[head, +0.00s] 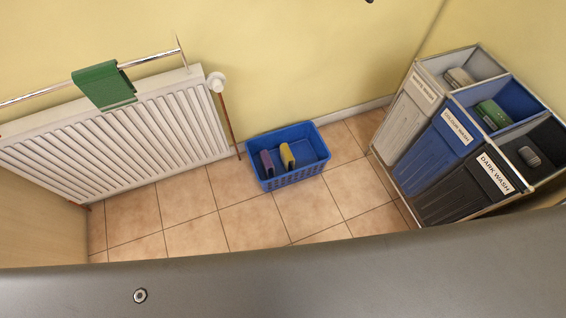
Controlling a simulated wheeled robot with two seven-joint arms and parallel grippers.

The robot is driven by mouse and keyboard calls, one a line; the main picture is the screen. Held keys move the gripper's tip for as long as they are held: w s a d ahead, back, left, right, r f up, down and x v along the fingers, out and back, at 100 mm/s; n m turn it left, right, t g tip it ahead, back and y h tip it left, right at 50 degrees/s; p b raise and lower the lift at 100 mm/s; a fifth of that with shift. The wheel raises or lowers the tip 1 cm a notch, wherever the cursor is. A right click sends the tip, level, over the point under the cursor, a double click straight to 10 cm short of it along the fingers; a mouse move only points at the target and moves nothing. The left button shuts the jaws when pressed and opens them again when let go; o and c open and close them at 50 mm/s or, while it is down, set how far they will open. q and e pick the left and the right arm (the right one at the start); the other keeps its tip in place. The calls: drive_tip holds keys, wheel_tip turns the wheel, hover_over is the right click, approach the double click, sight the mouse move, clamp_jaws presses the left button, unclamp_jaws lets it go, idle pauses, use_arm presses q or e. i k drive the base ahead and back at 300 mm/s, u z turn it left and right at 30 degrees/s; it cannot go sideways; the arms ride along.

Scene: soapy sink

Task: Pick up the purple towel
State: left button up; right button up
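A small folded purple towel (267,163) stands on edge inside a blue plastic basket (294,181) on the tiled floor. It is at the left side of the basket, beside a similar yellow folded cloth (287,156), with a small gap between them. The towel's lower part is hard to make out against the basket. Neither of my grippers shows in the head view.
A white radiator (110,135) stands at the left; a green towel (104,86) hangs on the rail above it. At the right is a three-bin laundry sorter labelled white, colour and dark wash (492,172), with folded cloths inside. Floor (225,228) around the basket is clear.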

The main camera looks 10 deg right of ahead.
sight(266, 161)
drive_tip(key=k, duration=0.65)
drive_tip(key=z, duration=0.8)
drive_tip(key=i, duration=1.35)
drive_tip(key=u, duration=0.05)
